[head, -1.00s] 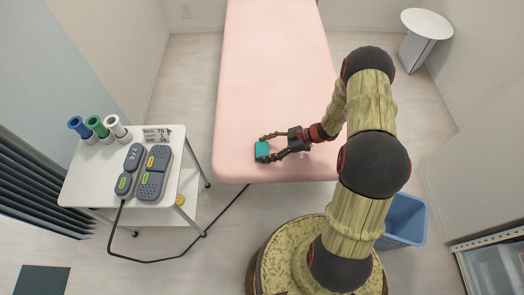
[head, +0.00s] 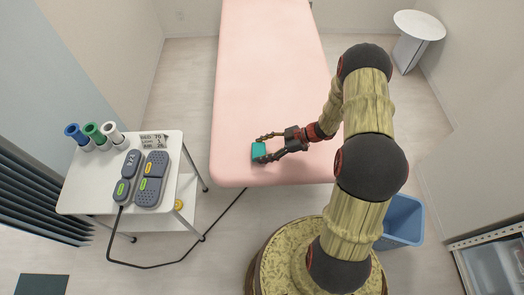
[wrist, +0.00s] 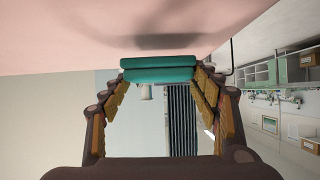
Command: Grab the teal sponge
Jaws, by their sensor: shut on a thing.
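The teal sponge (head: 259,151) is a small block at the near end of the pink treatment bed (head: 270,90). My gripper (head: 262,148) is shut on it, with one finger on each side. In the wrist view the teal sponge (wrist: 158,69) spans the gap between the fingertips (wrist: 160,76). A shadow lies on the pink surface beyond the sponge in that view, and the sponge looks apart from the bed there.
A white trolley (head: 80,190) at the left carries remotes (head: 152,178), a label card and blue, green and white holders (head: 92,131). A black cable runs from it across the floor. A blue bin (head: 402,222) stands at the right, a round white table (head: 419,24) behind.

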